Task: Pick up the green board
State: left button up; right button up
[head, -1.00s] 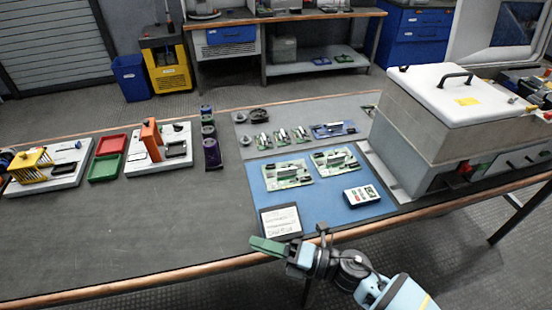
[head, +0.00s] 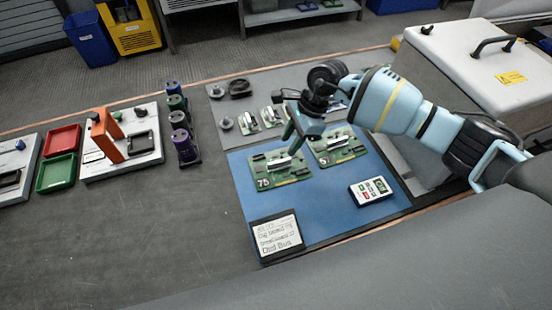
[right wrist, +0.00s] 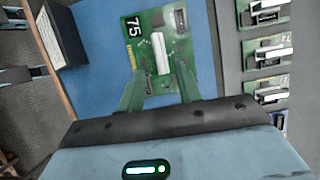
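A green board marked 75 (head: 264,181) lies flat on the blue mat (head: 245,205), with a white bar across its middle. It also fills the upper middle of the right wrist view (right wrist: 175,45). A second green board (head: 345,156) lies to its right, partly hidden by my right arm. My right gripper (head: 293,143) is over the marked board, pointing down. In the right wrist view its two green fingers (right wrist: 160,76) are apart, with the white bar between and ahead of their tips. I cannot tell whether they touch the board. My left gripper is not in view.
Smaller green boards (head: 249,123) lie on the grey mat behind. A white meter (head: 371,190) and a sign (head: 277,237) are at the front of the blue mat. Purple and green posts (head: 184,145) stand left. A large lidded box (head: 478,75) is at right.

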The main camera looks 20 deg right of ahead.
aim_at(281, 161)
jog(key=shift+s+a+f, duration=0.1)
jog(key=shift+x, duration=0.85)
jog(key=shift+d+x, duration=0.1)
jog(key=shift+x, duration=1.4)
jog(key=shift+d+x, duration=0.15)
jog(key=shift+x, duration=1.35)
grip_shut()
